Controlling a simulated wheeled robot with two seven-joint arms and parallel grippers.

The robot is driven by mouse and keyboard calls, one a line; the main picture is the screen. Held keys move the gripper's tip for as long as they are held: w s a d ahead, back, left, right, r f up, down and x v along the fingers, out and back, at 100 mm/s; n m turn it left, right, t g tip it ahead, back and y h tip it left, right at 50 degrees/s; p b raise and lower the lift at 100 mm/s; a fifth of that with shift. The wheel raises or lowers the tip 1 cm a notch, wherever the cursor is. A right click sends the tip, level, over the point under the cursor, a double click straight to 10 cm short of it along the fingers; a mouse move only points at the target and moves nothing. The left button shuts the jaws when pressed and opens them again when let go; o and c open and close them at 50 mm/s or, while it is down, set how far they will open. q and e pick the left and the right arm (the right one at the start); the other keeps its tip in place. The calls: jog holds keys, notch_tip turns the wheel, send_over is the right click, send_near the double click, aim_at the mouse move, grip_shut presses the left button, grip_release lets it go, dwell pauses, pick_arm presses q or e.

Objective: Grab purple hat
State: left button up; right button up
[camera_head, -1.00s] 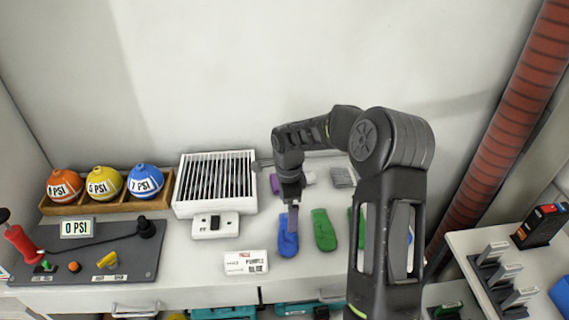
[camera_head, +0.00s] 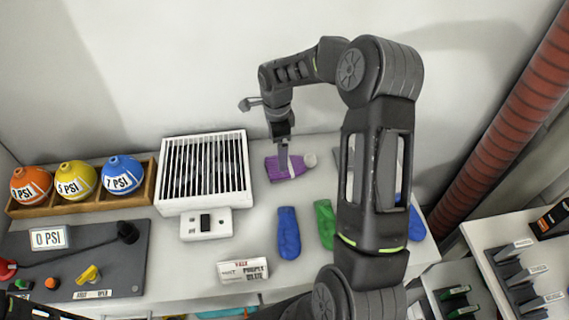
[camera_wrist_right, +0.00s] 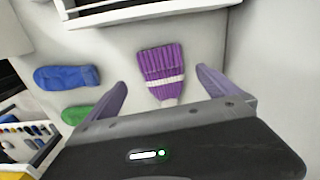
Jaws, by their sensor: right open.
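The purple hat (camera_head: 294,168) is knitted, with a white band and a pale pompom. It lies flat on the white counter behind the blue item. In the right wrist view the hat (camera_wrist_right: 160,68) lies between the two spread fingers, pompom end toward the gripper body. My right gripper (camera_head: 283,166) is open and points down over the hat, covering part of it in the head view. It also shows in the right wrist view (camera_wrist_right: 160,84). The fingers have the hat between them without closing on it; their height above it is hard to tell.
Blue (camera_head: 288,232) and green (camera_head: 325,222) knitted items lie in front of the hat. A white grilled heater (camera_head: 204,222) stands to its left, and a small sign (camera_head: 243,270) at the counter's front. My right arm hides the counter's right part. The wall stands close behind.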

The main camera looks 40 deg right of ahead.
aim_at(292, 163)
jog(key=shift+f, duration=1.4)
jog(key=shift+p, duration=0.35)
jog(key=shift+f, duration=0.4)
notch_tip(292, 163, down, 4)
jog(key=shift+w+r+p, duration=0.1)
jog(key=shift+r+p, duration=0.1)
jog(key=shift+p, duration=0.7)
jog(key=shift+f, duration=0.4)
jog(key=shift+a, duration=0.1)
jog(key=shift+c, duration=0.6)
jog(key=c, duration=1.2)
jog(key=shift+o, duration=0.2)
